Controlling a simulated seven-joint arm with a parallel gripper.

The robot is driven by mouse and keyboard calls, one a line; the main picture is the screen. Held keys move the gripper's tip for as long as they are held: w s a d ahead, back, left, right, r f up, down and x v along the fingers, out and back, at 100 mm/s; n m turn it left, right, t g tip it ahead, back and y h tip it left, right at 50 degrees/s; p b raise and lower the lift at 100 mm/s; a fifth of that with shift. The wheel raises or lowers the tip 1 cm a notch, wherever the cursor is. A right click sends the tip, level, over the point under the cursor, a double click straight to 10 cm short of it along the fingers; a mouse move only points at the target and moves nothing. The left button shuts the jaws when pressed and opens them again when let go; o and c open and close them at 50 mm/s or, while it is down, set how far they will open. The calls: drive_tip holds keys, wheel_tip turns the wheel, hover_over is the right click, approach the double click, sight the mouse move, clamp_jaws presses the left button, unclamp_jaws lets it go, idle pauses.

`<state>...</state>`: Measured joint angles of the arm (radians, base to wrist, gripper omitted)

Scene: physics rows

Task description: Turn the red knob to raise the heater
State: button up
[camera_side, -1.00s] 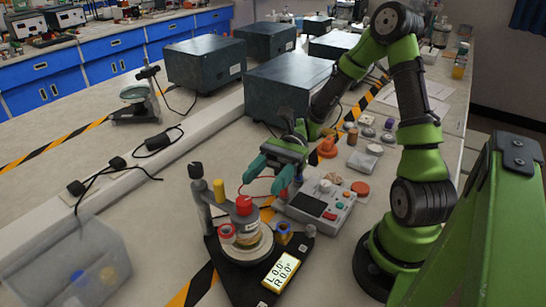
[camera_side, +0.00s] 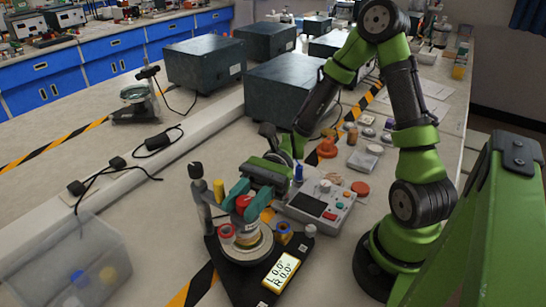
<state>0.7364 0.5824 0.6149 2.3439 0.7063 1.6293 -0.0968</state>
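The heater stand has a black base (camera_side: 234,285) with a round pale plate (camera_side: 247,250) on it. A red cap (camera_side: 243,202) stands above the plate. A second red knob, ring-shaped with a pale centre (camera_side: 227,231), sits lower at the front left. A yellow display (camera_side: 281,269) on the base reads L 0.0, R 0.0. My gripper (camera_side: 244,210) points down at the stand, with its teal fingers on either side of the red cap, which shows partly between them. I cannot tell whether the fingers touch it.
A grey control box (camera_side: 318,208) with a dark screen stands right of the stand. A blue knob (camera_side: 283,228) and a yellow post (camera_side: 219,189) are close to the gripper. A clear bin (camera_side: 80,255) is at front left. Large dark boxes (camera_side: 285,88) stand behind.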

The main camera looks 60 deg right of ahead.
drive_tip(key=c, duration=0.4)
drive_tip(key=shift+g, duration=0.3)
drive_tip(key=shift+n+g+h, duration=0.8)
drive_tip(key=shift+n+g, duration=0.7)
drive_tip(key=shift+g, duration=0.55)
drive_tip(key=shift+n+g+h, duration=0.8)
drive_tip(key=shift+n+g, duration=0.7)
drive_tip(key=shift+g, duration=0.55)
drive_tip(key=o, duration=1)
drive_tip(key=shift+c, duration=0.2)
